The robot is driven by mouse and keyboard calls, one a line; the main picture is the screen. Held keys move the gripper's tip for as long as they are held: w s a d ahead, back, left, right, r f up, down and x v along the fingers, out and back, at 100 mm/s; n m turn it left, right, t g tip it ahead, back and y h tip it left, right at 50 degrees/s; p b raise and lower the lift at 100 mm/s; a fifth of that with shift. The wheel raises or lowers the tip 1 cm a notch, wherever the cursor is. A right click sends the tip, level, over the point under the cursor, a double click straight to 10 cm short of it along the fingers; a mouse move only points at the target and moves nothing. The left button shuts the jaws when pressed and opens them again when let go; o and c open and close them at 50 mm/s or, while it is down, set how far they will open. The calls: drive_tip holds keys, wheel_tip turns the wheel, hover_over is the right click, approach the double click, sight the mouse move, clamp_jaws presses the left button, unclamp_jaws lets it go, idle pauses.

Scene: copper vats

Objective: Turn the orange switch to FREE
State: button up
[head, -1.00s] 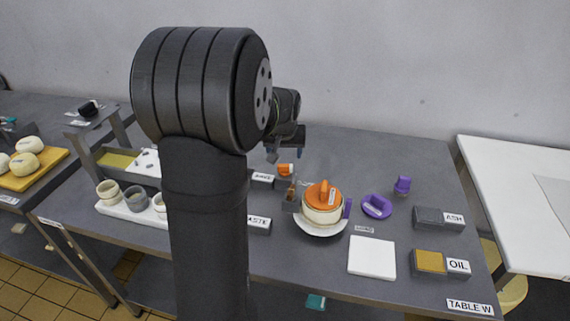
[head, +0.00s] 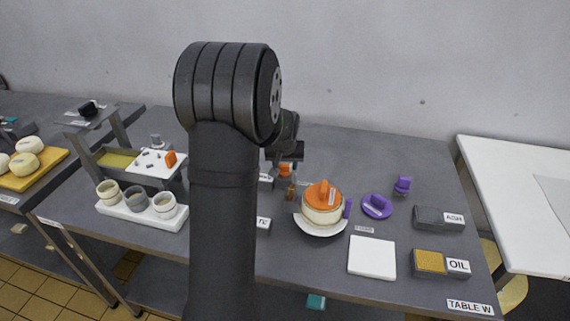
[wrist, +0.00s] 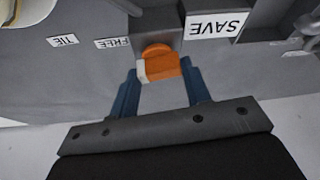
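In the head view the orange switch (head: 285,169) is small, just below my gripper (head: 287,160). My gripper (wrist: 159,72) is open, with one finger on each side of the switch; I cannot tell whether either touches it. A FREE label (wrist: 113,43) lies left of the switch in the wrist view, upside down. A TIE label (wrist: 62,40) is farther left, and a SAVE label (wrist: 216,24) is to the right.
A cream pot with an orange lid (head: 323,194) stands on a white plate close to the right of the switch. Purple pieces (head: 377,205), a white square (head: 372,257) and OIL and ASH blocks are farther right. My arm hides part of the table.

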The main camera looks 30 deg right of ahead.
drive_tip(key=shift+c, duration=1.4)
drive_tip(key=shift+m, duration=0.3)
drive_tip(key=shift+m+g+h, duration=0.3)
drive_tip(key=shift+m, duration=0.5)
drive_tip(key=o, duration=1)
